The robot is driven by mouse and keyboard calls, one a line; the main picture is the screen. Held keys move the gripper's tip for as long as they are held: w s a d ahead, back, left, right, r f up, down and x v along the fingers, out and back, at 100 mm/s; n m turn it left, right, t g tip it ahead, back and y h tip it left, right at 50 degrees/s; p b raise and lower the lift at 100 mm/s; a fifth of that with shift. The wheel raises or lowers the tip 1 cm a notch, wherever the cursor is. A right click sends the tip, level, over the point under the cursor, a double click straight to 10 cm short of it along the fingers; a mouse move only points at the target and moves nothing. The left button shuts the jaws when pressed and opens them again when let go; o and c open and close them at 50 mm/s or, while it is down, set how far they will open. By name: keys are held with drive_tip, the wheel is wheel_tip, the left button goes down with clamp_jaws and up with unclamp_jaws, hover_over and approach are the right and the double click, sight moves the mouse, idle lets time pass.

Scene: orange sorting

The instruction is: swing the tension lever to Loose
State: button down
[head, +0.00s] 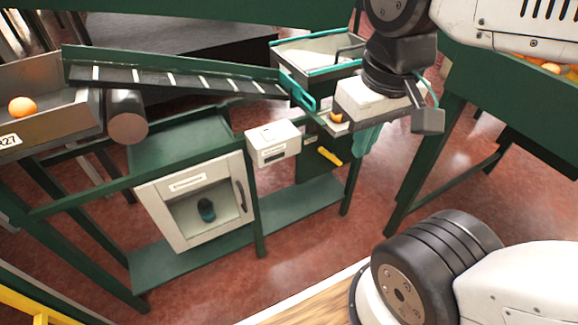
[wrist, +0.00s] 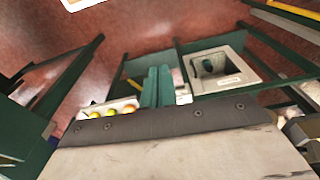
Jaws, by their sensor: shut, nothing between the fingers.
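A yellow lever (head: 330,156) sticks out from a dark green panel (head: 318,165) below the sorting line in the head view. It slants down to the right. No Loose marking is readable. My gripper (head: 366,142) hangs from the white wrist housing just right of the lever, its teal fingers pointing down. The fingers look close beside the lever, but I cannot tell whether they touch it. In the wrist view, my gripper (wrist: 157,88) has its two green fingers together, with nothing between them. I cannot make out the lever in that view.
A white box (head: 273,144) and a pale cabinet with a window (head: 160,190) stand left of the lever. A green-edged conveyor (head: 180,78) runs above. An orange (head: 22,107) lies far left. A fruit tray (wrist: 137,101) shows in the wrist view.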

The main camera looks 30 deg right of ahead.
drive_tip(key=shift+a, duration=0.4)
